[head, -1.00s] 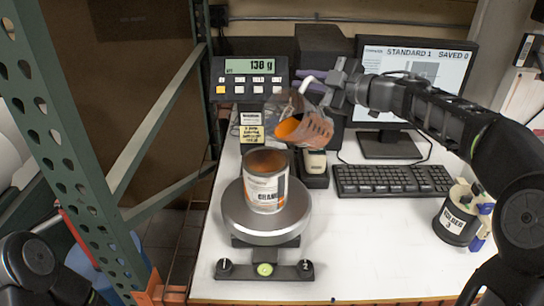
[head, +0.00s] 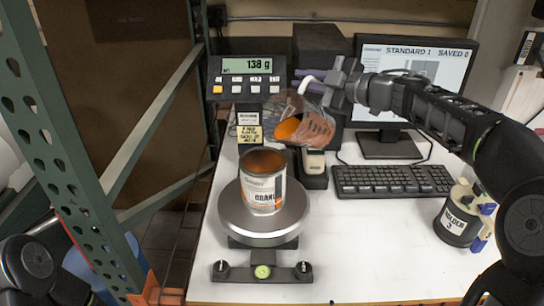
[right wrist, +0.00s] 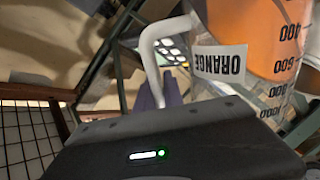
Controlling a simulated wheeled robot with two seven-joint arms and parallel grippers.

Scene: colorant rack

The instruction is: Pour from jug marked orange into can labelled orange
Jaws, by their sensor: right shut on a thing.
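The clear jug (head: 318,128) holds orange liquid and is tilted, its mouth toward the left, just above and right of the can. In the right wrist view its label (right wrist: 220,64) reads ORANGE, upside down, beside a printed scale. My right gripper (head: 322,82) is shut on the jug's white handle (right wrist: 152,45). The white can (head: 263,194), its label partly readable as "ORAN", stands upright and open on the round scale pan (head: 235,217), with orange-brown inside. No stream shows between jug and can. My left arm shows at the lower left; its gripper is out of view.
The scale display (head: 247,66) reads 138 g. A monitor (head: 415,70) and keyboard (head: 392,180) stand behind and right. A black-and-white container (head: 457,222) stands at the right. A green rack post (head: 62,150) borders the left. The white table (head: 370,255) is clear in front.

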